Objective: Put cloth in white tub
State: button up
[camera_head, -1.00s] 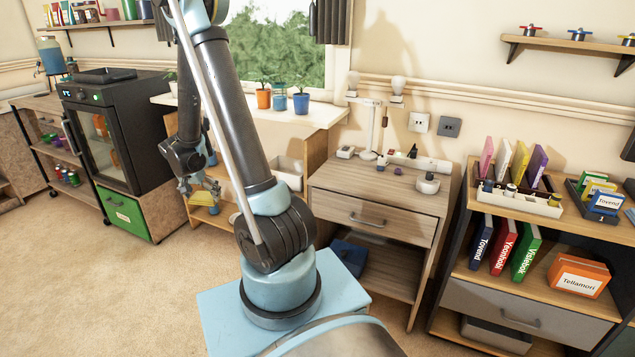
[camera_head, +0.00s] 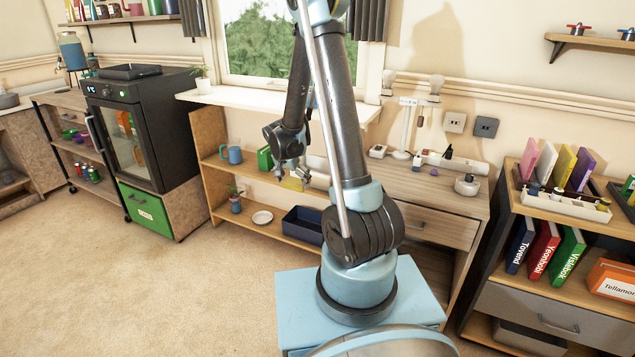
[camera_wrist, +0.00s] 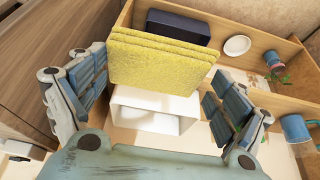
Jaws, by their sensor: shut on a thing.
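The cloth (camera_wrist: 160,60) is a folded yellow piece held between the two fingers of my gripper (camera_wrist: 158,98). In the head view the cloth (camera_head: 292,184) is a small yellow patch under my gripper (camera_head: 291,172). The white tub (camera_wrist: 155,112) shows behind the cloth in the wrist view, between the fingers, with part of it covered by the cloth. In the head view the white tub (camera_head: 318,164) is on the upper level of the wooden shelf, partly hidden by my arm. The cloth appears outside the tub; its exact height above the shelf cannot be told.
A blue mug (camera_head: 231,154) and a green box (camera_head: 265,158) stand on the upper shelf. A potted plant (camera_head: 236,204), a white plate (camera_head: 262,217) and a dark blue bin (camera_head: 301,226) are below. The wooden desk (camera_head: 440,188) stands right of the shelf. Floor at left is clear.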

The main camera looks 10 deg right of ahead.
jog(key=shift+w+f, duration=0.1)
jog(key=w+d+f+t+h, duration=0.2)
jog(key=w+d+t, duration=0.1)
jog(key=w, duration=0.1)
send_over(319, 176)
jog(key=w, duration=0.3)
jog(key=f, duration=0.2)
jog(key=w+f, duration=0.1)
jog(key=shift+w+d+f, duration=0.1)
jog(key=shift+d+f, duration=0.1)
jog(key=shift+f, duration=0.15)
jog(key=shift+w+d+f, duration=0.15)
jog(key=shift+f, duration=0.65)
jog(key=shift+w+d+f, duration=0.1)
jog(key=shift+f, duration=0.05)
jog(key=shift+w+d+g+y, duration=0.15)
jog(key=shift+g+y, duration=0.75)
jog(key=shift+g, duration=0.5)
jog(key=shift+f, duration=1.3)
